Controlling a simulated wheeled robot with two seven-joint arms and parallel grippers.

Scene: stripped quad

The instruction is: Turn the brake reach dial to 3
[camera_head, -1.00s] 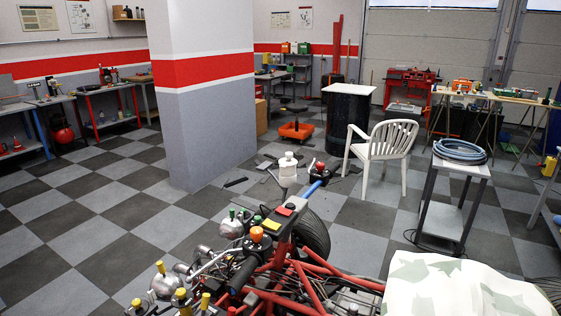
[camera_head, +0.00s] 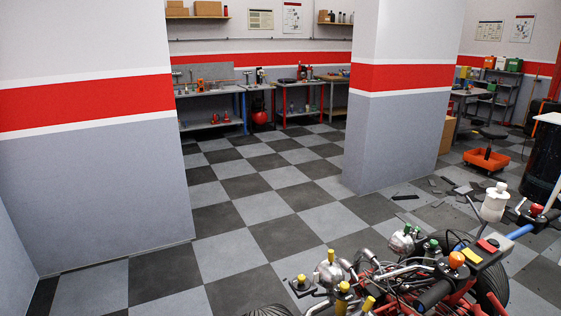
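The stripped quad (camera_head: 400,280) stands at the lower right, with its red frame and handlebar in view. A black handlebar grip (camera_head: 434,294) points toward me, with an orange knob (camera_head: 456,260) beside it. I cannot make out which part is the brake reach dial or read any number. Neither of my grippers is in view.
A grey pillar with a red band (camera_head: 400,130) rises behind the quad, and a similar wall (camera_head: 90,150) fills the left. Workbenches (camera_head: 205,92) line the back. Dark loose pieces (camera_head: 405,197) lie by the pillar. The checkered floor (camera_head: 250,210) between is clear.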

